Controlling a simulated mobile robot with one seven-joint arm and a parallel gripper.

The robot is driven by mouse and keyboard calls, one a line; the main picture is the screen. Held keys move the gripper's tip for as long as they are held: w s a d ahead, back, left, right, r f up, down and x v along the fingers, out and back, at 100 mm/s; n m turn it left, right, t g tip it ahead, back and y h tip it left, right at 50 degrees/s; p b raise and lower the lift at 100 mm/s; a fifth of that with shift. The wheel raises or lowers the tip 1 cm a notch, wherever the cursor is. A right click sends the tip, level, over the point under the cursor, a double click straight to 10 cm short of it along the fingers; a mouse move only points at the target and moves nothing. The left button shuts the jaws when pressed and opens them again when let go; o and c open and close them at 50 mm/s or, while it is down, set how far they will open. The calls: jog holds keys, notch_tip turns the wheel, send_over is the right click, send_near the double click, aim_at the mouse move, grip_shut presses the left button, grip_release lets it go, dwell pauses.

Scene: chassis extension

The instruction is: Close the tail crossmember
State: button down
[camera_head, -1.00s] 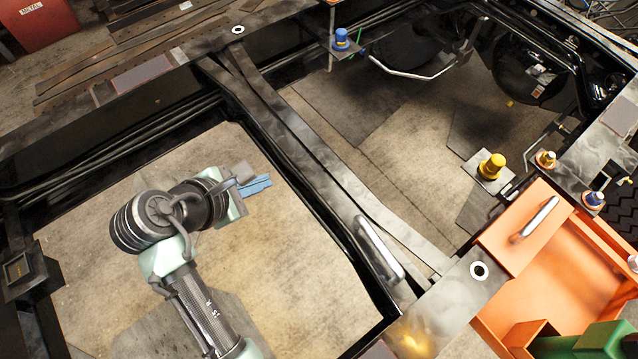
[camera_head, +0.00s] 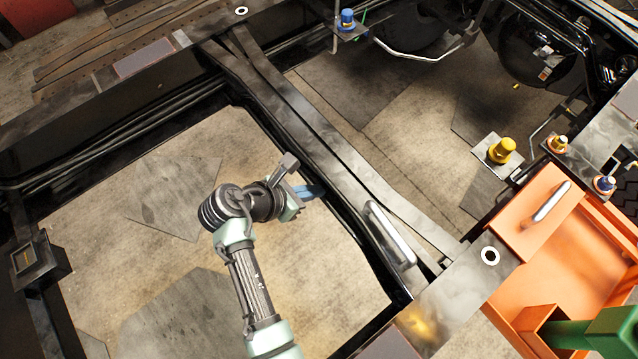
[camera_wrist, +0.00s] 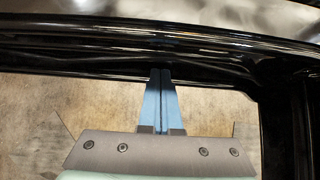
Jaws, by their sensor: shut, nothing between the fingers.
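The tail crossmember looks to be the long dark metal beam (camera_head: 290,122) running diagonally between the two frame rails, with a pale bar handle (camera_head: 388,236) near its lower right end. A narrow wedge-shaped gap shows between it and the strip beside it at that end. My gripper (camera_head: 316,191) is left of the beam, its blue fingers pointing at the beam's black side. In the wrist view, the shut, empty fingers (camera_wrist: 161,72) reach up to the glossy black beam (camera_wrist: 100,62). I cannot tell whether the tips touch it. The handle is not in the wrist view.
An orange box (camera_head: 570,262) with its own handle stands at the lower right. A yellow knob (camera_head: 502,150) and a blue knob (camera_head: 347,18) sit beyond the beam. A rail (camera_head: 140,78) bounds the upper left. Open floor (camera_head: 120,240) lies around my arm.

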jog(key=shift+w+d, duration=0.45)
jog(key=shift+d, duration=0.15)
jog(key=shift+w+d+r+p, duration=0.1)
jog(key=shift+w+d+p, duration=0.2)
jog(key=shift+w+d, duration=0.5)
jog(key=shift+w+d+r+p, duration=0.1)
jog(key=shift+w+d+p, duration=0.25)
jog(key=shift+d, duration=0.65)
jog(key=shift+w, duration=0.15)
